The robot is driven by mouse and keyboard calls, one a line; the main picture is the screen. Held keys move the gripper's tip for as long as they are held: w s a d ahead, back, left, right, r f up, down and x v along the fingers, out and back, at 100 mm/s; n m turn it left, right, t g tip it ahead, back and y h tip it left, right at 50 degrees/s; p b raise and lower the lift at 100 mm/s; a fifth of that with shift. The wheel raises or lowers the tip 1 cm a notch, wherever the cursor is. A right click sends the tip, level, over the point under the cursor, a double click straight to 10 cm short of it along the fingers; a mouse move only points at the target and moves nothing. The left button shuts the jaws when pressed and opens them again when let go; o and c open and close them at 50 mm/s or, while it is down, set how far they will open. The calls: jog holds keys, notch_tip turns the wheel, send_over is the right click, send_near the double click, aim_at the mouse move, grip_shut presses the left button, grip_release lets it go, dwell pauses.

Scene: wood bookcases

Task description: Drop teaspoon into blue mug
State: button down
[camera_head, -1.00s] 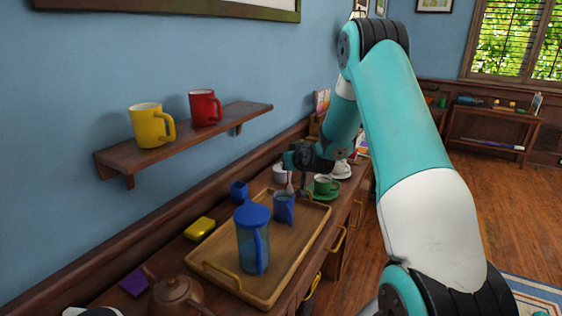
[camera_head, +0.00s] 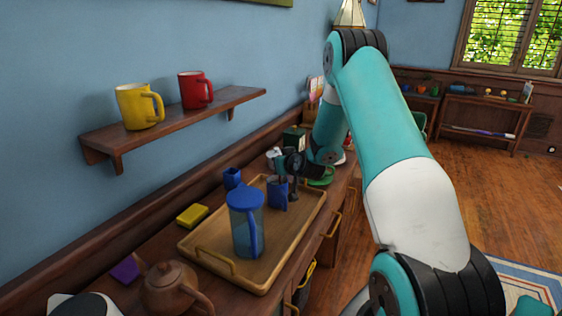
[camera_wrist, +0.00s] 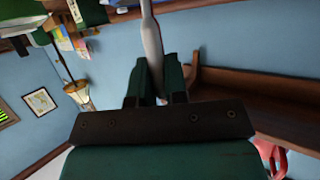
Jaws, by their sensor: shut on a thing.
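A blue mug (camera_head: 278,194) stands on the wooden tray (camera_head: 206,258), behind the blue-lidded pitcher. My gripper (camera_head: 274,160) is just above and behind this mug in the head view. In the wrist view my gripper (camera_wrist: 155,85) is shut on the silvery teaspoon (camera_wrist: 152,40), whose shaft runs between the dark green fingers and out past the top edge. The spoon's far end is out of frame. The spoon is too small to make out in the head view, so I cannot tell whether it overlaps the mug's opening.
The blue-lidded pitcher (camera_head: 247,228) stands on the tray in front of the mug. A small blue vessel (camera_head: 233,178), a yellow block (camera_head: 192,215) and a brown teapot (camera_head: 172,286) are around the tray. A wall shelf (camera_head: 170,130) holds yellow and red mugs.

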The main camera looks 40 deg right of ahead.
jog(key=c, duration=1.1)
grip_release()
jog(key=shift+s, duration=0.15)
jog(key=b+v, duration=0.5)
jog(key=v, duration=1.2)
jog(key=shift+s, duration=0.15)
